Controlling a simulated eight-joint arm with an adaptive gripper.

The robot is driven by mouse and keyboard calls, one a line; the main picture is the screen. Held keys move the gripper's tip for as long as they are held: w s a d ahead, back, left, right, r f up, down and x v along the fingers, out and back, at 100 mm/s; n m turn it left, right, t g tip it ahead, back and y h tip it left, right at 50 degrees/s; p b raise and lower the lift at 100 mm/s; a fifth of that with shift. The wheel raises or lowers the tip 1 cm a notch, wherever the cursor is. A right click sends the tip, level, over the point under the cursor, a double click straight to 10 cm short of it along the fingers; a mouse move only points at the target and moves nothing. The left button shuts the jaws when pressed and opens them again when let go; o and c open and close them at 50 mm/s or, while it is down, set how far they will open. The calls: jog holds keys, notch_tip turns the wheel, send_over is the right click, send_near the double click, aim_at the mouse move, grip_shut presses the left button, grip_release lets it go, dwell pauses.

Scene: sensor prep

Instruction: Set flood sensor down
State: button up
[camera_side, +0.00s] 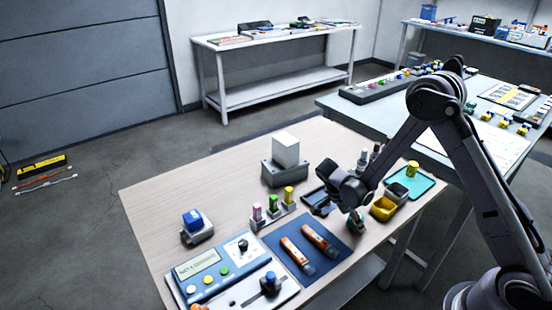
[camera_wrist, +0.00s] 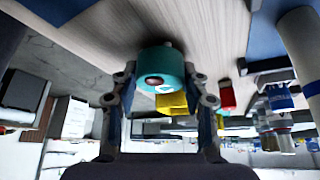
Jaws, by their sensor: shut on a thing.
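A teal round sensor (camera_wrist: 160,62) with a dark reddish button and a small white mark sits between my two fingers in the wrist view. I take it to be the flood sensor. My gripper (camera_wrist: 166,84) is shut on it. In the side view my gripper (camera_side: 355,217) points down near the right corner of the blue mat (camera_side: 343,250). The sensor (camera_side: 356,228) shows there only as a small greenish patch, mostly hidden by the fingers. I cannot tell whether its underside touches the table.
Two orange devices (camera_side: 297,256) lie on the mat. A dark tray (camera_side: 312,197), a vial rack (camera_side: 272,216) and a grey box (camera_side: 275,174) stand left. Bare wood lies at far left.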

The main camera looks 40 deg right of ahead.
jog(key=o, duration=1.2)
jog(key=shift+f, duration=0.1)
jog(key=shift+c, duration=0.2)
jog(key=v, duration=1.2)
jog(key=s+a+r+n+t+y, duration=0.2)
jog(key=s+r+n+t, duration=0.3)
jog(key=n, duration=0.6)
jog(key=s+a+r+n+t+y, duration=0.3)
jog(key=s+r+n+t, duration=0.2)
jog(key=r+n, duration=0.3)
jog(key=shift+s+a+r+n, duration=0.3)
jog(key=shift+s+n, duration=0.45)
jog(key=shift+n, duration=1.45)
